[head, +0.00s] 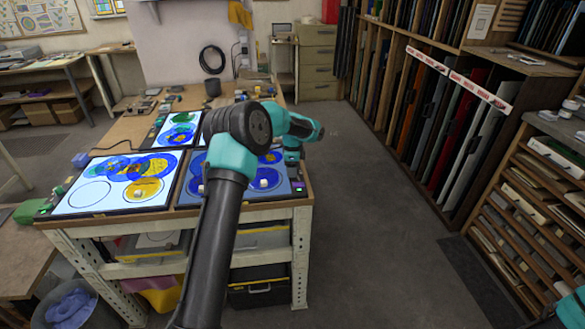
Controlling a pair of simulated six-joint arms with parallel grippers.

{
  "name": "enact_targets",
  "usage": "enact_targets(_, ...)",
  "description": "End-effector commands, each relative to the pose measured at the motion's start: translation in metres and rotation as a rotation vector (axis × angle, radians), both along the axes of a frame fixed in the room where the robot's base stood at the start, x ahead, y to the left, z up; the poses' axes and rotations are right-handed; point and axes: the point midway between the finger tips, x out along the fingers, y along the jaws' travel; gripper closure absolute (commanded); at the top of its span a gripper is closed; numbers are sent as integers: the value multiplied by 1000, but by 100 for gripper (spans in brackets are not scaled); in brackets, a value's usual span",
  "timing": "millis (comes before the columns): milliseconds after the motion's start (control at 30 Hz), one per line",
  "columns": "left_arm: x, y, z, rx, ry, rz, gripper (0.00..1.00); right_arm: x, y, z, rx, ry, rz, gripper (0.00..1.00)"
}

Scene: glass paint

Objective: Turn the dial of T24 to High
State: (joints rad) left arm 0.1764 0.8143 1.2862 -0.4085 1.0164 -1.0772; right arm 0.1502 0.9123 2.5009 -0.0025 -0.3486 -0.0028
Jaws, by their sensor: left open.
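Several lit panels with coloured glass circles lie on the bench; I cannot read which is T24. The front-left panel (110,200) is bright white, with a small green light at its front-left corner. The front-right panel (225,197) looks dimmer and bluish, with a green light (299,190) at its front-right corner. A third panel (160,134) lies behind. My left gripper (291,164) is open and points down over the right edge of the front-right panel, above that corner. Any dial there is too small or hidden to make out. My right gripper is out of view.
My left arm covers part of the front-right panel. The bench (123,132) has small tools and a dark cup (212,88) at the back. Glass racks (440,120) and a drawer cabinet (545,190) stand at right. The floor (380,220) between is clear.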

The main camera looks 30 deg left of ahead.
Motion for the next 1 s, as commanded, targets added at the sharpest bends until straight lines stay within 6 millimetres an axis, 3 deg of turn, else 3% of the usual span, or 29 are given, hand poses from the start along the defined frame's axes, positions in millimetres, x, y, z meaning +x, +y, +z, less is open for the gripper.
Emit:
enact_targets(67,0,0,0,0,0,0,45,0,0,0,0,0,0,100)
enact_targets(567,0,0,1,0,0,0,93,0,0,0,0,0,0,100)
enact_targets(1000,0,0,1,0,0,69,93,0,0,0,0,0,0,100)
